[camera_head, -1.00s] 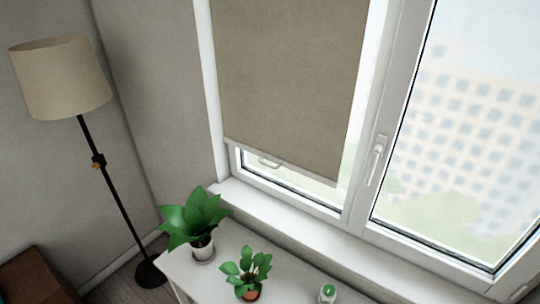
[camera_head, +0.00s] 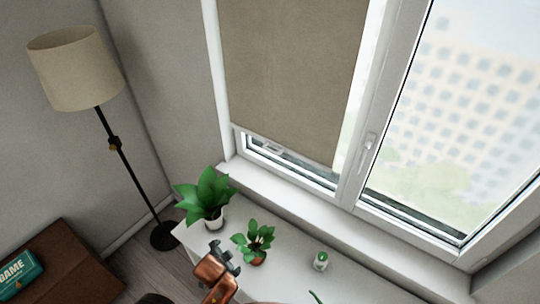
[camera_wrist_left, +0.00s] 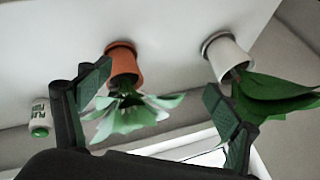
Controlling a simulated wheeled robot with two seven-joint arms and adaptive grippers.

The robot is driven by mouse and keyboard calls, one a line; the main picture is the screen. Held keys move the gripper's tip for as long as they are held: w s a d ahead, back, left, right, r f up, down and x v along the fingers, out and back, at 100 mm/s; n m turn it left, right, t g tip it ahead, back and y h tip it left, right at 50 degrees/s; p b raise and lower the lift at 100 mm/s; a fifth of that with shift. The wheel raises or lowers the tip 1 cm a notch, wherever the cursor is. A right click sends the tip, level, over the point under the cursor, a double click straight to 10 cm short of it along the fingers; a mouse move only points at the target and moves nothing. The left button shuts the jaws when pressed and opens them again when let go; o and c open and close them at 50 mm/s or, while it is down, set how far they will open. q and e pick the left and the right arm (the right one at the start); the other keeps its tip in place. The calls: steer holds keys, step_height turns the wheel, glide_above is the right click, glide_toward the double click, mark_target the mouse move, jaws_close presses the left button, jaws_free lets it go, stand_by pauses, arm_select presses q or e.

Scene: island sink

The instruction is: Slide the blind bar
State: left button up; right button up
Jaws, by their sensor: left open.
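The beige roller blind (camera_head: 293,75) hangs over the left window pane in the head view. My left gripper (camera_head: 228,254) is low in the head view, over the table area, well below and apart from the bar. In the left wrist view its two dark fingers (camera_wrist_left: 158,88) are spread apart with nothing held between them. The blind is not clearly seen there. My right gripper is not in view.
A white table (camera_head: 285,285) under the sill holds a large plant (camera_head: 207,195), a small plant in an orange pot (camera_head: 258,260) and a small jar (camera_head: 321,261). A floor lamp (camera_head: 76,68) stands left. A brown surface with a game box (camera_head: 18,274) lies lower left.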

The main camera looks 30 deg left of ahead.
arm_select(q)
steer(key=w+a+r+m+t+y, duration=0.25)
steer(key=w+a+r+m, duration=0.3)
steer(key=w+r, duration=0.3)
steer(key=m+t+h, duration=0.7)
steer(key=m+t, duration=0.3)
steer(key=m, duration=1.7)
glide_toward(270, 150)
steer(key=w, duration=0.3)
steer(key=shift+g+y, duration=0.25)
steer(key=w, duration=0.2)
steer(key=w+p, duration=0.1)
steer(key=w, duration=0.2)
steer(key=w+d+p, duration=0.1)
steer(key=w, duration=0.1)
steer(key=shift+w, duration=0.15)
steer(key=shift+c, duration=0.5)
steer(key=c, duration=1.6)
